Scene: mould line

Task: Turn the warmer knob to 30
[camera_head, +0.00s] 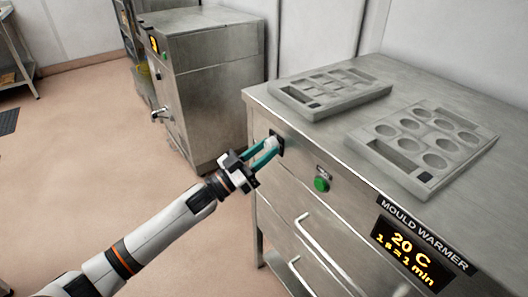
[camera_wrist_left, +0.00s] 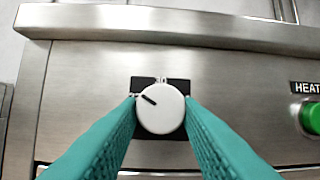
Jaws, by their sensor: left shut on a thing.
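The warmer knob (camera_wrist_left: 160,108) is a round white dial with a black pointer mark on a black plate, on the steel front of the mould warmer (camera_head: 290,165). Its pointer aims to the upper left in the left wrist view. My left gripper (camera_head: 274,147), with teal fingers, is shut on the knob, one finger on each side; it also shows in the left wrist view (camera_wrist_left: 160,118). In the head view the fingers hide most of the knob. The display (camera_head: 408,248) reads 20 C and "1 s = 1 min". My right gripper is not in view.
A green button (camera_head: 321,184) sits right of the knob, marked HEAT in the wrist view. Drawer handles (camera_head: 322,250) stick out below. Two grey moulds (camera_head: 425,145) lie on the warmer top. Another steel cabinet (camera_head: 215,90) stands behind left.

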